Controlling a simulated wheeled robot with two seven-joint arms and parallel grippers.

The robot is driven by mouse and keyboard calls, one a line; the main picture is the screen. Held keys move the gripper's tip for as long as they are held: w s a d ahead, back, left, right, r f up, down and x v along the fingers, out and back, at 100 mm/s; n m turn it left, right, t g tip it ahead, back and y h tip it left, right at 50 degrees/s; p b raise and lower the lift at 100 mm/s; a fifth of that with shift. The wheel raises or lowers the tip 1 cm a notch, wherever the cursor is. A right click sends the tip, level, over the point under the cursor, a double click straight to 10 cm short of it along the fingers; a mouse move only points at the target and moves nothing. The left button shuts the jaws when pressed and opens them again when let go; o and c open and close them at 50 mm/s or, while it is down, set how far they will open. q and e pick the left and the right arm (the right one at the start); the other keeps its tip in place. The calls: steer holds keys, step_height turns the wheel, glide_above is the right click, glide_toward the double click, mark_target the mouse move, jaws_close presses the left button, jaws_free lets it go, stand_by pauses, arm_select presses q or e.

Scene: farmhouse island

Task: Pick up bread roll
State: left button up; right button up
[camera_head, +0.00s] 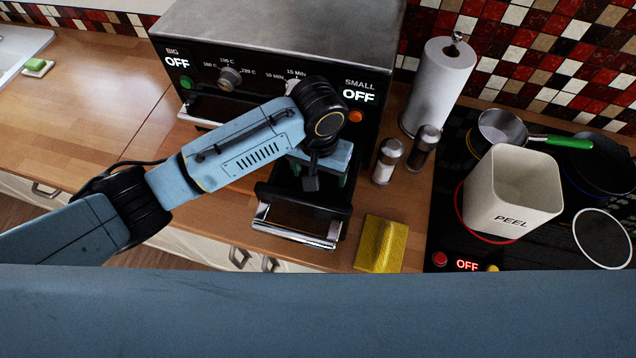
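No bread roll is visible in the camera_head view. My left arm comes in from the left, and my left gripper (318,178) points down at the open lower-right compartment of the oven (280,28). The compartment's dark door (303,205) is pulled out, with its metal handle (297,228) towards me. My wrist and hand cover most of the opening, so what lies inside or between the fingers is hidden. The fingertips are too dark and covered to tell open from shut. My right gripper is out of view.
A yellow sponge or cloth (381,244) lies right of the door. Two shakers (387,160) and a paper towel roll (438,85) stand beyond it. A white PEEL bin (512,195) and pans (502,130) sit on the hob. The left counter (80,85) is mostly clear.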

arm_select(q)
steer(key=f, duration=0.3)
steer(key=shift+s+a+f+p, duration=0.3)
steer(key=shift+a+f+p, duration=0.05)
steer(key=shift+f+p, duration=0.05)
steer(key=shift+f, duration=0.45)
steer(key=c, duration=1.1)
steer(key=shift+o, duration=0.2)
steer(key=shift+r+b, duration=0.35)
steer(key=shift+r, duration=4.75)
